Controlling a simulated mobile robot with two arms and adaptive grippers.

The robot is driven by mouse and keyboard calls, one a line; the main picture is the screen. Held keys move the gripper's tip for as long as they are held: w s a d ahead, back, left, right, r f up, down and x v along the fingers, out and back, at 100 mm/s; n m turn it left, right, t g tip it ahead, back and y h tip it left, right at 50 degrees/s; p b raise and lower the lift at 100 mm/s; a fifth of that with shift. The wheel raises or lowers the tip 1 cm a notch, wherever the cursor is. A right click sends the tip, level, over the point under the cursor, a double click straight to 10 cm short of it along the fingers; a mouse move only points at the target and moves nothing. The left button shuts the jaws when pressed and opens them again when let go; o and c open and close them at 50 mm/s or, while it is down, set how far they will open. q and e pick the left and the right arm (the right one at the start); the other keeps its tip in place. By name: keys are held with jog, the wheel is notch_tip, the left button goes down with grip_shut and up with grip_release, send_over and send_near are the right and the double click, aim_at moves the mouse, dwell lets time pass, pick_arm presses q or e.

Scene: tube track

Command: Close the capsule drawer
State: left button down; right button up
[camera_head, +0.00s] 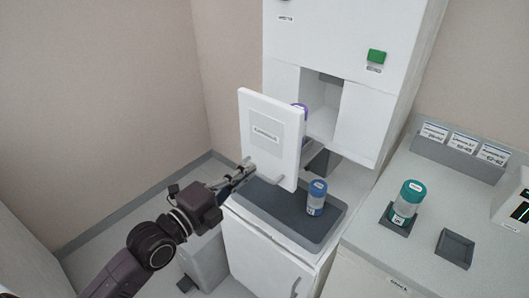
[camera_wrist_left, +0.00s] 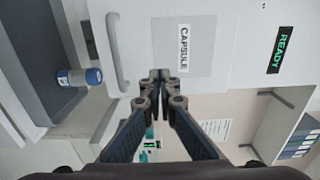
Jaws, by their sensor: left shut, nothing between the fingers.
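The capsule drawer (camera_head: 278,115) stands out from the white machine (camera_head: 345,45), its white front panel facing left and forward. A purple-topped item (camera_head: 302,108) is partly hidden behind the panel. In the left wrist view, the drawer front (camera_wrist_left: 195,85) fills the middle, with a CAPSULE label (camera_wrist_left: 183,47) and a grey bar handle (camera_wrist_left: 115,60). My left gripper (camera_head: 245,170) is near the lower left of the panel, shut and empty. Its fingertips also show in the left wrist view (camera_wrist_left: 160,75), in front of the panel beside the handle; contact cannot be told. My right gripper is not in view.
A blue-capped tube (camera_head: 316,198) stands on the dark tray (camera_head: 285,220) below the drawer. A teal-capped jar (camera_head: 406,202) stands in a holder on the right counter, near an empty square holder (camera_head: 454,248). A READY display (camera_wrist_left: 283,48) glows on the machine.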

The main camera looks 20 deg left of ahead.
aim_at(272, 151)
pick_arm(q)
jog(key=p+x, duration=0.1)
jog(key=x, duration=0.4)
jog(key=shift+w+d+r+p, duration=0.15)
jog(key=shift+w+p, duration=0.1)
jog(key=shift+p, duration=0.15)
jog(key=shift+x, duration=0.8)
jog(key=shift+f, duration=0.25)
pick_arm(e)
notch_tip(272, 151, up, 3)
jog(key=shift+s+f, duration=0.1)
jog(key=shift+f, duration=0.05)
